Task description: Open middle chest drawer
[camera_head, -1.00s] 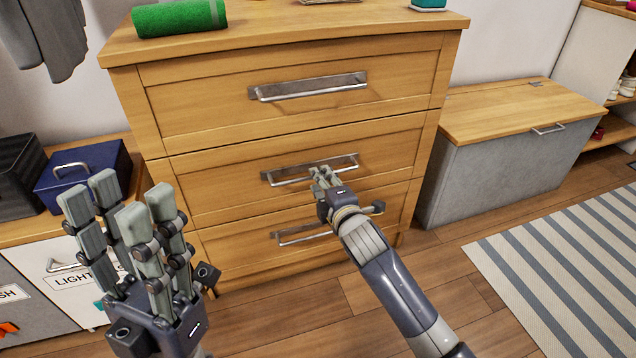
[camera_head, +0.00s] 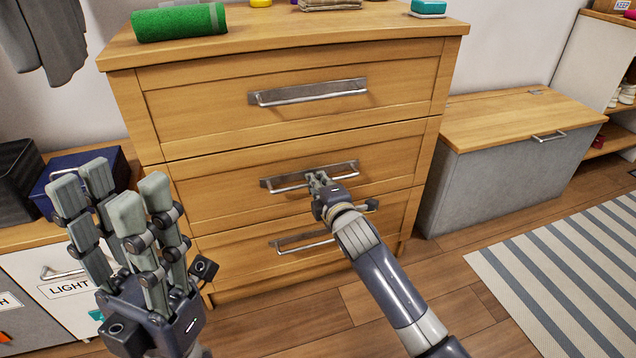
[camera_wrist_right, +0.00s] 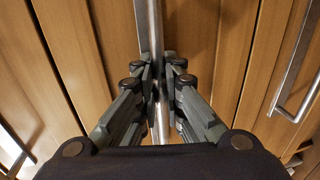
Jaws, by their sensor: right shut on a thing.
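The wooden chest (camera_head: 150,110) has three stacked drawers, each with a metal bar handle. The middle drawer (camera_head: 225,190) looks closed, its front level with the others. My right gripper (camera_head: 318,180) is at the right part of the middle drawer handle (camera_head: 285,187). In the right wrist view, the fingers (camera_wrist_right: 156,90) are closed around the handle bar (camera_wrist_right: 151,30) from both sides. My left gripper (camera_head: 115,205) is raised in front of the chest's left side, fingers spread and empty.
A green rolled towel (camera_head: 178,22) lies on the chest top. A grey bench box (camera_head: 500,170) stands to the right, with a striped rug (camera_head: 560,260) on the floor. A blue box (camera_head: 70,165) and a black basket (camera_head: 18,180) sit at left. Floor before the chest is clear.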

